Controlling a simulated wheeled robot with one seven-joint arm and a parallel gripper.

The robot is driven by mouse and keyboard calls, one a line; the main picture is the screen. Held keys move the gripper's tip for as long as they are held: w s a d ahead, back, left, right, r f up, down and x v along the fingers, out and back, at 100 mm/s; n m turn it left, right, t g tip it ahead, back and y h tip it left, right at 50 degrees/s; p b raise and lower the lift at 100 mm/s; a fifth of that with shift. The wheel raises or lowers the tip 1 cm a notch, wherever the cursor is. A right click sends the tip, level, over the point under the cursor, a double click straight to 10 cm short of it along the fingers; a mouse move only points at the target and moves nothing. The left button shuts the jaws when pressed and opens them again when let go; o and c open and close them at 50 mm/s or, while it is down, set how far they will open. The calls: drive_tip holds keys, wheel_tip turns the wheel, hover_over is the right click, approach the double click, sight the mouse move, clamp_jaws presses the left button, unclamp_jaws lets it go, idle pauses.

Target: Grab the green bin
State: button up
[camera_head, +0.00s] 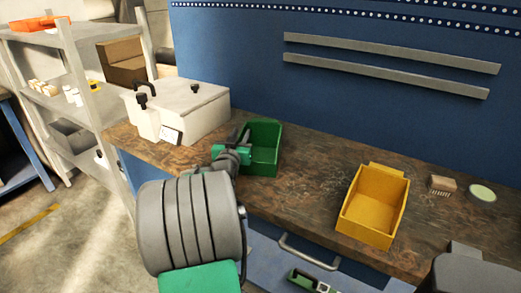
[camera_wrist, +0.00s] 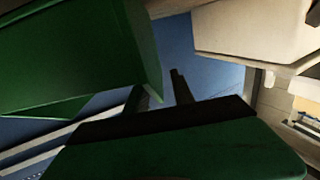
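The green bin (camera_head: 264,146) stands on the brown worktop near the middle, right of the white box. Its green wall fills the upper left of the wrist view (camera_wrist: 75,50). My gripper (camera_head: 245,137) is at the bin's left side in the head view. In the wrist view the two dark fingers of my gripper (camera_wrist: 158,86) are apart. A lower corner of the bin shows in the gap between them, close to the left finger. I cannot tell whether a finger touches the bin.
A white box (camera_head: 190,108) with dark knobs stands left of the green bin. A yellow bin (camera_head: 373,205) stands to the right, with a small brush (camera_head: 442,185) and a pale round dish (camera_head: 482,193) beyond. Worktop between the bins is clear. A blue wall rises behind.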

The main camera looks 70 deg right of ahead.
clamp_jaws()
idle(1.2)
